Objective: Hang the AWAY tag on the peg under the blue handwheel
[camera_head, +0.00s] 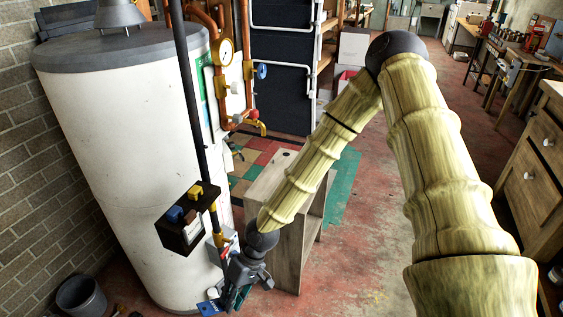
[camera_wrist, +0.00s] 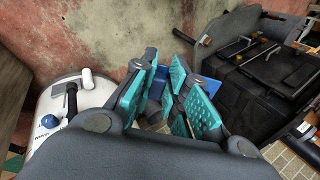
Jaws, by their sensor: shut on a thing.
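My gripper (camera_head: 236,294) is low in front of the white tank, pointing down. In the wrist view its teal-padded fingers (camera_wrist: 170,97) are closed around a blue piece (camera_wrist: 209,85), probably the tag. The fingers cover much of it and no lettering can be read. A blue and white edge (camera_head: 208,303) shows beside the fingers in the head view. A small blue handwheel (camera_head: 262,71) sits on the upright copper pipe, well above and beyond my gripper. I cannot make out a peg under it.
The white tank (camera_head: 125,140) stands close on the left. A dark box (camera_head: 183,237) with blue and yellow parts hangs above my gripper. A wooden stand (camera_head: 289,245) is just right of it. Red and yellow valve handles (camera_head: 250,122) stick out below the handwheel. Floor further right is clear.

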